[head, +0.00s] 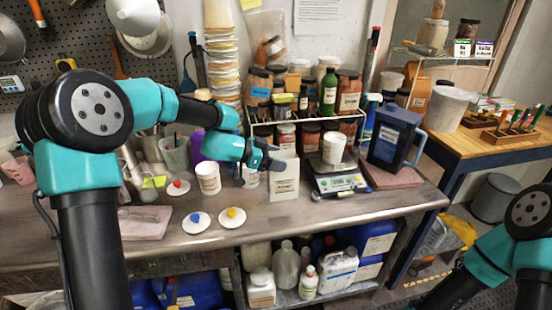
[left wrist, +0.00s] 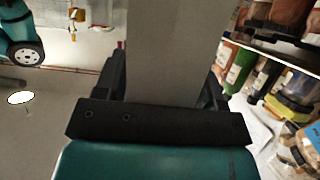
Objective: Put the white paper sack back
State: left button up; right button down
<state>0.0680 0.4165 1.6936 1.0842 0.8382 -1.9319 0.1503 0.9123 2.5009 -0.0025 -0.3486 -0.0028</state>
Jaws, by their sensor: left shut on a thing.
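The white paper sack (head: 284,180) is upright over the middle of the bench, in front of the shelf of jars. My left gripper (head: 270,163) is shut on its upper part from the left. In the left wrist view the sack (left wrist: 165,50) fills the space between the dark fingers (left wrist: 165,95). I cannot tell whether its base touches the bench. My right arm shows at the lower right of the head view, but its gripper is out of view.
A white cup (head: 208,178) and lids with coloured knobs (head: 232,217) are left of the sack. A scale (head: 338,180) bearing a white tub (head: 333,148) is to its right, with a dark blue jug (head: 395,138) beyond. The bench (head: 300,218) is clear in front.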

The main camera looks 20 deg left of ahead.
aim_at(269, 177)
pick_arm(q)
jog(key=shift+f, duration=3.95)
jog(key=o, duration=1.5)
jog(key=v, duration=1.7)
jog(key=shift+s+a, duration=0.15)
jog(key=shift+s, duration=0.05)
